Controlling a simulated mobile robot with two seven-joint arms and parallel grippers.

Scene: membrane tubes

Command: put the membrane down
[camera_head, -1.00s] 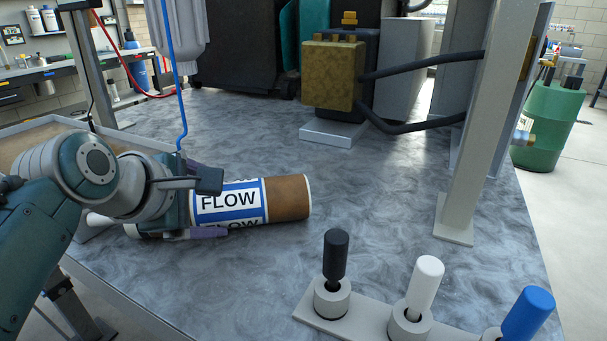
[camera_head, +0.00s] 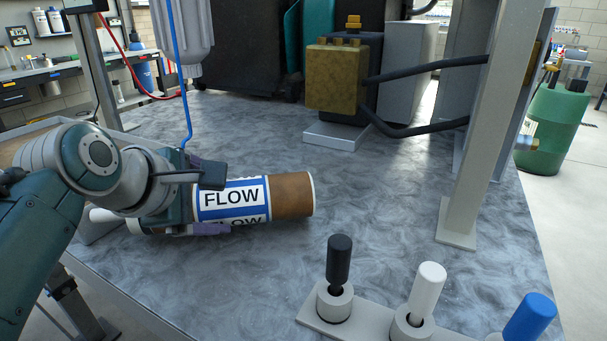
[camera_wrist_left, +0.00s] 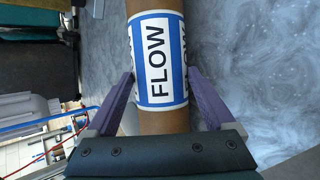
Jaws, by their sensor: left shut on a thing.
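The membrane (camera_head: 291,195) is a brown tube with a white and blue FLOW label and a pale rim at its right end. In the head view it lies sideways, low over the grey tabletop (camera_head: 400,210); whether it touches the surface I cannot tell. My left gripper (camera_head: 212,202) is shut around it near the label, hiding part of its left portion. In the left wrist view the purple fingers (camera_wrist_left: 160,88) sit on both sides of the membrane (camera_wrist_left: 163,122), at the label's edges. My right gripper is not in view.
Black (camera_head: 339,260), white (camera_head: 428,290) and blue (camera_head: 530,317) handles stand on a grey base at the front right. A pump with a yellow block (camera_head: 335,78) stands at the back, with black hoses running to a post (camera_head: 474,150). The middle tabletop is clear.

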